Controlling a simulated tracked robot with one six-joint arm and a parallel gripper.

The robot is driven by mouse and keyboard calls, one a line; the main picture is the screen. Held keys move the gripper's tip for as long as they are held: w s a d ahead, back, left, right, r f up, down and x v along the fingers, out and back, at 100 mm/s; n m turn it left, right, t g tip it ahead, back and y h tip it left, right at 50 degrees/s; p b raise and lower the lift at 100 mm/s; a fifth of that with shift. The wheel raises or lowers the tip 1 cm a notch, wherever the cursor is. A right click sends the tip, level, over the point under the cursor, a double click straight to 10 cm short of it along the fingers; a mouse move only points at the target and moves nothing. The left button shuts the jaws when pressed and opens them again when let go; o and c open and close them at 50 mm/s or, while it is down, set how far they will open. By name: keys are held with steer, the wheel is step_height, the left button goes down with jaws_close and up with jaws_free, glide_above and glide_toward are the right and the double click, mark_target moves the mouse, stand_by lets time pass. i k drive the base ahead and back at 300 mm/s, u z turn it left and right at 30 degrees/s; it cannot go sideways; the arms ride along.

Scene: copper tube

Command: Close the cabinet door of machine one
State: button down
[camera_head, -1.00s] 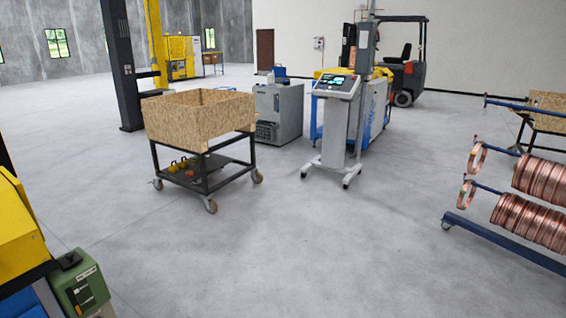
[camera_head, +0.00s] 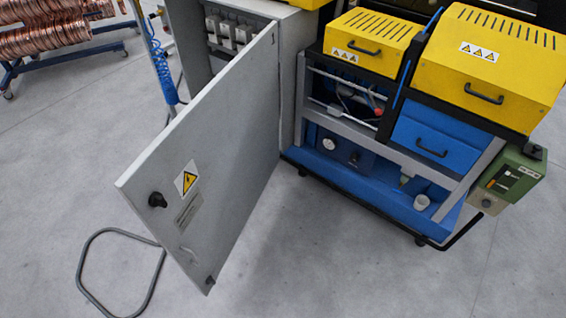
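The grey cabinet door (camera_head: 222,150) stands wide open and swings out toward me. It carries a yellow warning sign (camera_head: 186,178), a small label and a black knob (camera_head: 157,200) near its free edge. The grey cabinet (camera_head: 296,50) is behind it, and pale electrical parts (camera_head: 228,30) show inside through the opening. The cabinet adjoins the machine with yellow covers (camera_head: 490,65) and a blue base (camera_head: 370,180). My gripper is not in view.
A grey tube loop (camera_head: 122,232) lies on the floor in front of and left of the door. Copper coils (camera_head: 45,38) hang on a blue rack at the upper left. A green box (camera_head: 515,177) juts from the machine's right end.

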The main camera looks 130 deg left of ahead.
mark_target(213, 164)
steer(key=u, duration=4.55)
steer(key=i, duration=0.5)
steer(key=z, duration=0.1)
